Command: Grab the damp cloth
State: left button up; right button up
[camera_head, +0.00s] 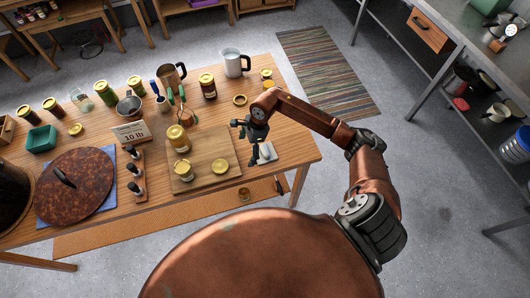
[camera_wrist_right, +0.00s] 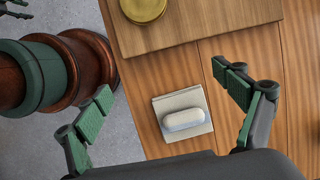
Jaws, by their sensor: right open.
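The damp cloth (camera_wrist_right: 184,119) shows in the right wrist view as a pale, flat square with a rounded, off-white hump on it. It lies on the wooden table, just off the cutting board. In the head view the cloth (camera_head: 266,153) is near the table's front right, partly hidden by my right gripper. My right gripper (camera_head: 251,146) is open and above the cloth. In the right wrist view its green-padded fingers (camera_wrist_right: 168,105) are spread on either side of the cloth, with nothing between them in contact. My left gripper is not in the head view.
The cutting board (camera_head: 208,148) lies beside the cloth, with a golden lid (camera_head: 220,166) on it. Jars, a metal pot (camera_head: 232,63) and a brass ring (camera_head: 240,100) stand farther back. The table's right end (camera_head: 300,140) is clear.

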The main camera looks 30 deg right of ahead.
aim_at(265, 150)
jog(key=d+h, duration=0.1)
jog(key=d, duration=0.3)
jog(key=d+g+h, duration=0.1)
jog(key=d+h, duration=0.1)
jog(key=d, duration=0.2)
jog(key=shift+d, duration=0.15)
notch_tip(265, 150, down, 8)
jog(key=shift+s+d+r+p, duration=0.1)
jog(key=shift+s+r+p, duration=0.1)
jog(key=shift+p, duration=0.45)
jog(key=shift+c, duration=0.3)
jog(key=c, duration=1.1)
jog(key=shift+c, duration=1.3)
jog(key=shift+s+f, duration=0.1)
jog(key=shift+s, duration=0.05)
